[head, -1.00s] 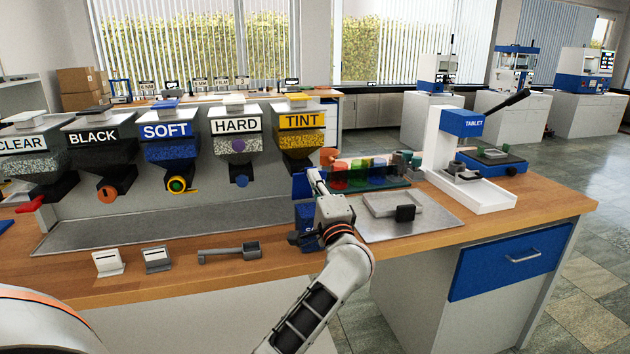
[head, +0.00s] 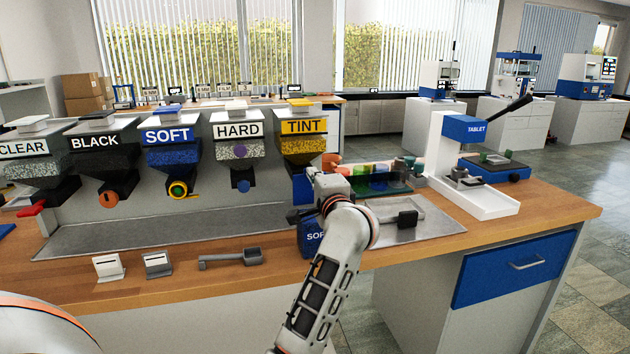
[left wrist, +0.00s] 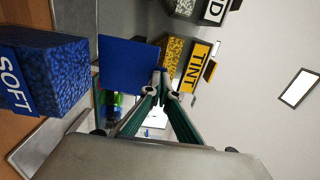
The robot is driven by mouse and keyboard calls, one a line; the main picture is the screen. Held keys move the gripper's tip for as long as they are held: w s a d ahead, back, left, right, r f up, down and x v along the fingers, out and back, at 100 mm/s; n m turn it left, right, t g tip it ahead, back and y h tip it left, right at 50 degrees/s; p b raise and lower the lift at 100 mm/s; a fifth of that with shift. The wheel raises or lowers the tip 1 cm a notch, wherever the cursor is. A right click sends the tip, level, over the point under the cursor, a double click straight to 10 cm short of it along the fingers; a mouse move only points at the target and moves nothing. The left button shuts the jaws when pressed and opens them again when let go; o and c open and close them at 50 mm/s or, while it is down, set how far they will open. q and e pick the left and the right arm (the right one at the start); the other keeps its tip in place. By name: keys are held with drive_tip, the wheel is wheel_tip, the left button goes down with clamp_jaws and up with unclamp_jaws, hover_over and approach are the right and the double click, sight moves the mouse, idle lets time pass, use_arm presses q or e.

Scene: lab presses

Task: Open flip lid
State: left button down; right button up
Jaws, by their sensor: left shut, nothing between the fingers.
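A blue box labelled SOFT (head: 312,238) stands on the bench by the grey mat, partly hidden behind my left arm. In the left wrist view the box (left wrist: 45,78) is filled with blue granules or has a speckled blue surface; I cannot tell which. A flat blue panel, seemingly its lid (left wrist: 127,64), stands raised above the box; its blue also shows in the head view (head: 302,187). My left gripper (head: 318,177) is shut and empty, its fingertips (left wrist: 161,82) close beside the panel's edge. Whether they touch cannot be told. My right gripper is not in view.
Coloured jars in a rack (head: 375,178), a grey mat (head: 440,225) and the TABLET press (head: 466,127) lie to the right. A grey scoop (head: 228,258) lies left of the box.

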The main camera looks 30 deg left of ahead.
use_arm(q)
drive_tip(key=shift+w+a+g+h+b, duration=0.3)
drive_tip(key=shift+w+a+b, duration=0.65)
drive_tip(key=shift+a+b, duration=0.1)
drive_tip(key=shift+a+r, duration=0.1)
drive_tip(key=shift+r, duration=0.05)
drive_tip(key=shift+w+a+r, duration=0.15)
drive_tip(key=shift+r, duration=0.05)
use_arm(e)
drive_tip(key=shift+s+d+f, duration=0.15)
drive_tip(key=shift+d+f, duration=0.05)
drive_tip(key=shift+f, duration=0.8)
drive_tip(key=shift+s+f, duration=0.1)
